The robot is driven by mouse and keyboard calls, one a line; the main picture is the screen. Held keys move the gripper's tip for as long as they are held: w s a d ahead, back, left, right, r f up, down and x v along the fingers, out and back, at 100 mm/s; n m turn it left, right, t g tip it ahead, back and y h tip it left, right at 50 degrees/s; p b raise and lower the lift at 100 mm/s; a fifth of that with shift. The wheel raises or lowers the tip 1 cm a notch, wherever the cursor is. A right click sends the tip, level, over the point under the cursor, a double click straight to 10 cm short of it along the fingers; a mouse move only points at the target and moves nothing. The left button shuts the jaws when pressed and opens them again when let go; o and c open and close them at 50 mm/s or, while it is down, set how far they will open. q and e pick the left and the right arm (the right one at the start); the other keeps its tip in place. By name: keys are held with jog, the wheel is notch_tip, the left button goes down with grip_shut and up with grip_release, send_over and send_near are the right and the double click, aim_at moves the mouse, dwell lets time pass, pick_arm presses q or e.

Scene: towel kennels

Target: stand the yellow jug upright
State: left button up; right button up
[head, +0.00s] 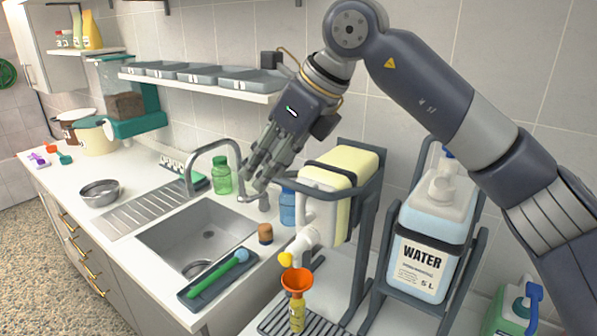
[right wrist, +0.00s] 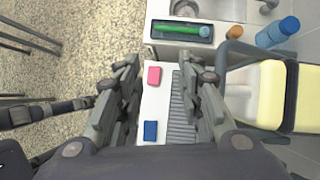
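The yellow jug (head: 338,166) sits in a dark grey cradle stand (head: 372,205) in the head view, tipped over to the left. Its white neck and yellow tip point down to the left, above an orange funnel (head: 297,281) in a small yellow bottle (head: 297,315). My right gripper (head: 257,180) is left of the jug, above the sink's back edge, with fingers apart and nothing between them. In the right wrist view the jug (right wrist: 266,92) lies right of the open fingers, not touching them.
A water canister (head: 432,240) stands in a similar stand on the right. The sink (head: 190,235), faucet (head: 215,150) and a black tray (head: 217,279) with a green brush lie to the left. A green bottle (head: 221,175) and blue bottle (head: 288,207) stand behind the sink.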

aim_at(297, 183)
jog(key=w+d+r+m+t+h, duration=0.1)
jog(key=w+d+r+t+h, duration=0.1)
jog(key=d+r+h, duration=0.35)
pick_arm(q)
jog(key=r+p, duration=0.2)
jog(key=shift+w+r+p, duration=0.4)
pick_arm(e)
jog(key=shift+y, duration=0.95)
jog(key=x, duration=0.4)
jog(key=d+x, duration=0.1)
jog(key=x, duration=0.7)
jog(key=shift+s+d+f, duration=0.3)
jog(key=shift+d+f, duration=0.05)
grip_shut()
